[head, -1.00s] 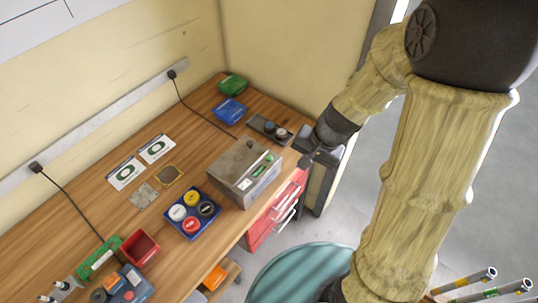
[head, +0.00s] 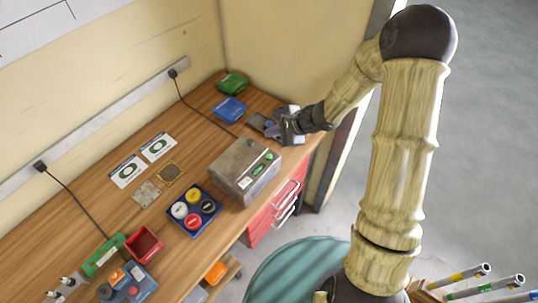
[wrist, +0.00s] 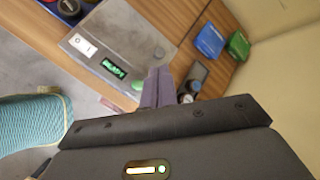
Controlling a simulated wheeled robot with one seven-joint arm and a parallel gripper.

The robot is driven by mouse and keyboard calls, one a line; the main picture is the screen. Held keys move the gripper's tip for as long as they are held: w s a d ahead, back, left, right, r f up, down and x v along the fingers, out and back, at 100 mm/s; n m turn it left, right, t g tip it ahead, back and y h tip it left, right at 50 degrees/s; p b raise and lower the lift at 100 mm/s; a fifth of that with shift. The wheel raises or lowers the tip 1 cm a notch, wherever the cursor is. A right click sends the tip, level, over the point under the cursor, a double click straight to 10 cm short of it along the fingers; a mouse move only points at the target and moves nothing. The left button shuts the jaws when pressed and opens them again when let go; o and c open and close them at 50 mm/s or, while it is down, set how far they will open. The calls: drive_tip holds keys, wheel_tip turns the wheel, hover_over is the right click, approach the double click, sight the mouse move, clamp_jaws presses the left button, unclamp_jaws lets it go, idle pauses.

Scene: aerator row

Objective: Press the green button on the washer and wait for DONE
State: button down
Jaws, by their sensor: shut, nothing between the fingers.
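The washer (head: 240,165) is a grey metal box on the wooden bench. Its sloped front carries a lit green display (wrist: 113,69), a white label (wrist: 83,45) and a green button (wrist: 138,85). The display's lettering is too small to read surely. In the head view my gripper (head: 273,129) is beyond the washer's right end, above the small dark tray. In the wrist view my gripper's fingers (wrist: 158,72) are shut and empty. Their tips appear just right of the green button, apart from it as far as I can tell.
A dark tray (wrist: 195,80) with round knobs is beside the washer. Blue (head: 230,108) and green (head: 233,82) boxes stand behind, near the wall corner. A blue tray of coloured round lids (head: 195,209) stands left of the washer. Red drawers (head: 268,219) are below.

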drive_tip(key=b, duration=0.4)
hover_over(272, 157)
wheel_tip(272, 157, down, 7)
drive_tip(key=shift+f+b, duration=0.9)
drive_tip(key=shift+b, duration=0.3)
drive_tip(key=shift+f+b, duration=0.85)
drive_tip(key=shift+b, duration=0.65)
idle(1.8)
idle(0.4)
drive_tip(key=shift+r+p, duration=0.45)
drive_tip(key=shift+r, duration=0.45)
drive_tip(key=shift+r+p, duration=1.6)
drive_tip(key=shift+r, duration=0.9)
